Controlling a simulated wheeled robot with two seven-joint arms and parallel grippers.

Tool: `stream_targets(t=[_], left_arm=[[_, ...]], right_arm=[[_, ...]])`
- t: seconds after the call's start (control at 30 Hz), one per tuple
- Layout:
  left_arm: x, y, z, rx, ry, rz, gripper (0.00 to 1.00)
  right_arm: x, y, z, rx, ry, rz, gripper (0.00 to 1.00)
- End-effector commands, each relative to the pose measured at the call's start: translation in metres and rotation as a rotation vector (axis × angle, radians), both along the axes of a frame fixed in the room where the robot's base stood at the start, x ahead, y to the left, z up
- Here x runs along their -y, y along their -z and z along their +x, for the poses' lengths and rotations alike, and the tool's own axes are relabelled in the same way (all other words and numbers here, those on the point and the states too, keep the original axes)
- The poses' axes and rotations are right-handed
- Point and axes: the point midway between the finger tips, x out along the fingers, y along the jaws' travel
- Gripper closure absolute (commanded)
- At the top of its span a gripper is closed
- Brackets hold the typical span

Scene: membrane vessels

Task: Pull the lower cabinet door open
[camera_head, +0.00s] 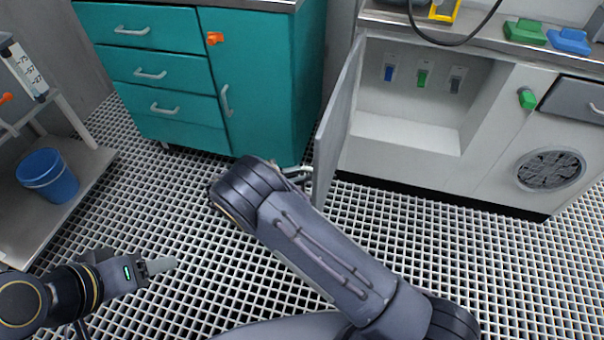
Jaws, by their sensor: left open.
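The lower cabinet door (341,115) is a light grey panel on the right-hand white cabinet. It stands swung wide open, out from the left side of the opening, and shows nearly edge-on. The open cabinet interior (405,100) is pale, with several small coloured clips on its back wall. My right arm reaches up from the bottom right, and its gripper (296,177) is at the lower outer edge of the door. The wrist hides most of it, so its jaws and any contact with the door are unclear. My left gripper (160,266) is open and empty above the floor at lower left.
A teal cabinet (172,70) with drawers and a door stands left of the open door. A grey shelf rack (75,185) holds a blue bucket (48,175) at far left. Green and blue items (525,31) lie on the right counter. The grid floor between is clear.

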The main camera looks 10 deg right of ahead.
Motion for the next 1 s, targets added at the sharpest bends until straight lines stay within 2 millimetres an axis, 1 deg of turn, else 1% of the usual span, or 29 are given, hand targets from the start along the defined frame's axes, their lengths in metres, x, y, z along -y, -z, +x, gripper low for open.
stream_targets(t=[0.17,0.3,0.4,0.5,0.63,1.0], left_arm=[[0.0,-0.003,0.0,0.0,0.0,0.0,0.41],[0.0,-0.005,0.0,0.0,0.0,0.0,0.41],[0.0,-0.005,0.0,0.0,0.0,0.0,0.41],[0.0,-0.006,0.0,0.0,0.0,0.0,0.41],[0.0,-0.006,0.0,0.0,0.0,0.0,0.41],[0.0,-0.006,0.0,0.0,0.0,0.0,0.41]], right_arm=[[-0.023,0.0,-0.003,0.001,-0.004,0.0,0.82],[-0.048,0.001,-0.006,0.001,-0.005,0.002,0.82],[-0.062,0.001,-0.008,0.0,-0.004,0.001,0.82],[-0.072,0.001,-0.01,-0.001,-0.003,0.002,0.82],[-0.077,0.001,-0.011,-0.002,-0.001,0.001,0.82],[-0.076,0.001,-0.011,-0.002,-0.001,0.001,0.82]])
